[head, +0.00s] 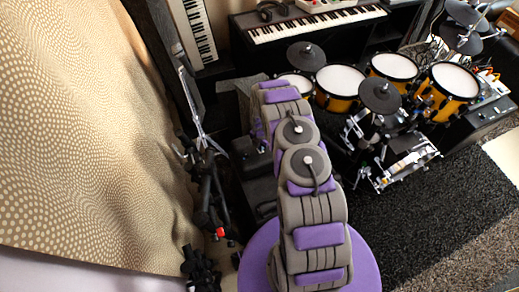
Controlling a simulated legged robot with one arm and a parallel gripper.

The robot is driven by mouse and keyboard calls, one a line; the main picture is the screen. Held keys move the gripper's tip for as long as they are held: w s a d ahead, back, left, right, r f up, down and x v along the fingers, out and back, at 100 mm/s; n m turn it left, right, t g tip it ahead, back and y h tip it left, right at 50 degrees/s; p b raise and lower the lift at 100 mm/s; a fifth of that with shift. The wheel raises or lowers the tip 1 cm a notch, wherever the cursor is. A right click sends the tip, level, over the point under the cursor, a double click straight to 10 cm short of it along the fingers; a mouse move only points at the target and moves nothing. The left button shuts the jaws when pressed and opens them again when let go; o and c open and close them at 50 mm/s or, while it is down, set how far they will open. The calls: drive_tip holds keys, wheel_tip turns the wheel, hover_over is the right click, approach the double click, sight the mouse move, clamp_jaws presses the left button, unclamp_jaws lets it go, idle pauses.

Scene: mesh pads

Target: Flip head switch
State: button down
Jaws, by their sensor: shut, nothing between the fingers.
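My purple and grey arm rises through the middle of the head view and reaches away from me. Its far links narrow towards the drums, and my gripper's fingers cannot be made out; they are hidden beyond the arm. I cannot pick out a head switch in this view. If one is in front of the arm, the arm covers it.
Yellow drums (451,82) with dark cymbals and pedals (408,165) stand at the right on a black rug (420,225). A keyboard (310,26) is at the back. Dark stands (208,190) and a patterned curtain (80,130) are close on the left.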

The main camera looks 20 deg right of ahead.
drive_tip(key=shift+f, duration=0.9)
idle(1.0)
drive_tip(key=shift+r, duration=0.15)
drive_tip(key=shift+r+p, duration=2.2)
drive_tip(key=shift+r, duration=1.2)
drive_tip(key=shift+r, duration=0.1)
